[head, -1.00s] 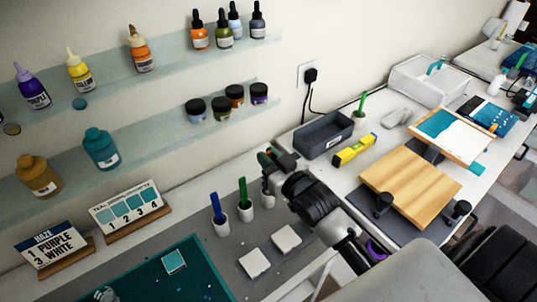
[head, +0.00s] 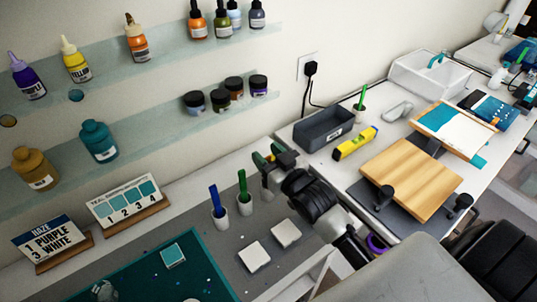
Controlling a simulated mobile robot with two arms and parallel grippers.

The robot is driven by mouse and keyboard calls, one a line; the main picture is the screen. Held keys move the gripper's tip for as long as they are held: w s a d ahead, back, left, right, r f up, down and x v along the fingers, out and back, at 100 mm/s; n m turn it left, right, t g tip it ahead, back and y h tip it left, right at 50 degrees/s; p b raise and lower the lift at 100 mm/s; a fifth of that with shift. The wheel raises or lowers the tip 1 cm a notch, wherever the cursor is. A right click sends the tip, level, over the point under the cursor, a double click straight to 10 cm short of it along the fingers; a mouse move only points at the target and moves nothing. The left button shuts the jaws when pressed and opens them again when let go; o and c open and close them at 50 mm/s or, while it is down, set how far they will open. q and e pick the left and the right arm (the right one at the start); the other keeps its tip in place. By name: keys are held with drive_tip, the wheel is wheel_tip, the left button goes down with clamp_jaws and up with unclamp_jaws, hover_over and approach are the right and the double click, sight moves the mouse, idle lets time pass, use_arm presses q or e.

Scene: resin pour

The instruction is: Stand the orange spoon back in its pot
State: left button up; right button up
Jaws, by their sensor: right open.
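My right gripper (head: 276,163) is open above the back of the grey work mat, near the wall. A small orange patch shows between its fingers, perhaps the orange spoon; I cannot tell whether it stands in a pot. A white pot (head: 267,192) shows just below the gripper, mostly hidden by it. To its left stand a white pot with a green spoon (head: 242,184) and a white pot with a blue spoon (head: 214,201), both spoons upright.
Two pale square tiles (head: 254,257) lie in front of the pots. A teal mat (head: 205,262) is at the front left. A dark grey bin (head: 323,129) and a yellow level (head: 355,143) are right of the gripper. Bottle shelves (head: 150,134) are on the wall.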

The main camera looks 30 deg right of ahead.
drive_tip(key=shift+s, duration=0.1)
drive_tip(key=shift+s+f, duration=0.15)
drive_tip(key=shift+s, duration=0.2)
drive_tip(key=s+d+b, duration=0.1)
drive_tip(key=s+b, duration=0.1)
drive_tip(key=s, duration=0.8)
drive_tip(key=shift+d+b, duration=0.25)
drive_tip(key=shift+b, duration=0.15)
drive_tip(key=shift+w, duration=0.1)
